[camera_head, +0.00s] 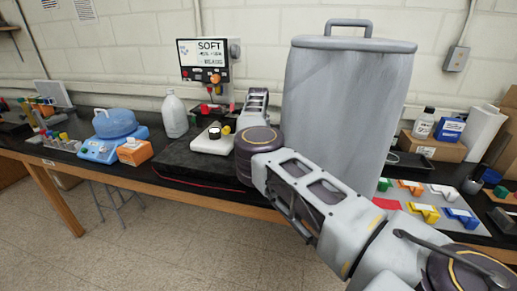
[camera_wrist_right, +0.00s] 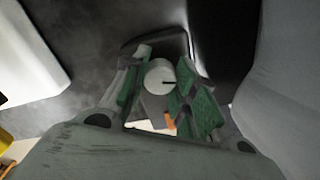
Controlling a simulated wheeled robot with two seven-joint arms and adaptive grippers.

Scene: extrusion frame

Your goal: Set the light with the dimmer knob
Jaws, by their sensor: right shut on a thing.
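The dimmer knob (camera_wrist_right: 159,76) shows in the right wrist view as a pale round cap with a dark index line, by a dark rounded base (camera_wrist_right: 165,46). My right gripper (camera_wrist_right: 164,82) has its green-padded fingers on either side of the knob and is shut on it. In the head view my right arm reaches in from the lower right and hides the knob and the fingers. A wall-side panel (camera_head: 203,60) reads "SOFT" in large letters above smaller lines, with a round orange part (camera_head: 215,78) below. My left gripper is not in view.
A tall grey lidded drum (camera_head: 345,100) stands close to the right of my wrist. A white jug (camera_head: 174,116) and an orange box (camera_head: 134,152) stand further left.

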